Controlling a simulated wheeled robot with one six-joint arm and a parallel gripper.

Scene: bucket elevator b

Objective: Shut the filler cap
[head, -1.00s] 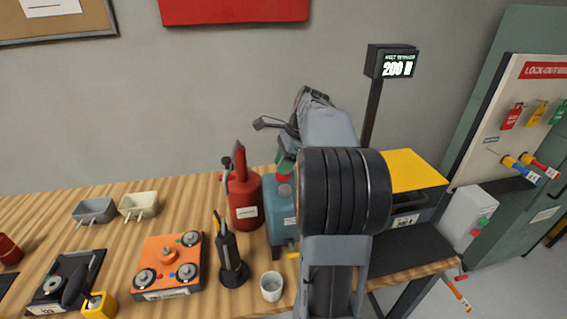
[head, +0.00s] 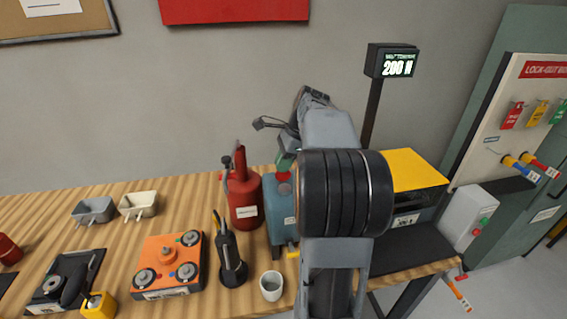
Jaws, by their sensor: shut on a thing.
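The teal tank (head: 281,214) stands on the wooden bench, partly hidden behind my arm. The red filler cap (head: 284,176) is at its top. My gripper (head: 286,164) reaches down from above, its green-grey end at the cap. My gripper is shut on the cap, though the fingertips are small and partly hidden by my arm. How far the cap is seated or turned cannot be seen.
A red oil can (head: 246,205) stands close left of the tank. A black hand tool (head: 231,257) and a white cup (head: 271,286) stand in front. A yellow-topped machine (head: 412,170) is at right, beside a display post (head: 373,118).

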